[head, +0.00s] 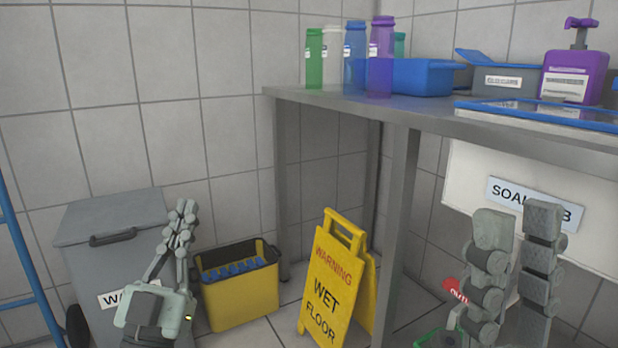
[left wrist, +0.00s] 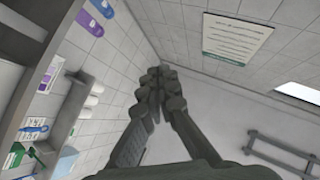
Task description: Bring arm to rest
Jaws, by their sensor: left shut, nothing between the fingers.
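My left gripper (head: 185,211) points upward at the lower left of the head view, in front of the grey waste bin. Its fingers are closed together with nothing between them. In the left wrist view the fingers of the left gripper (left wrist: 161,78) also meet, clear of any object. My right gripper (head: 518,228) is at the lower right of the head view, in front of the white panel under the bench. Its two fingers stand apart with an empty gap between them.
A grey bin (head: 103,231) and a yellow bucket (head: 239,300) stand beside the left gripper. A yellow wet floor sign (head: 327,283) stands between the grippers. A grey bench (head: 420,116) bears bottles and trays. A white panel labelled "SOAK TUB" (head: 471,164) is below it.

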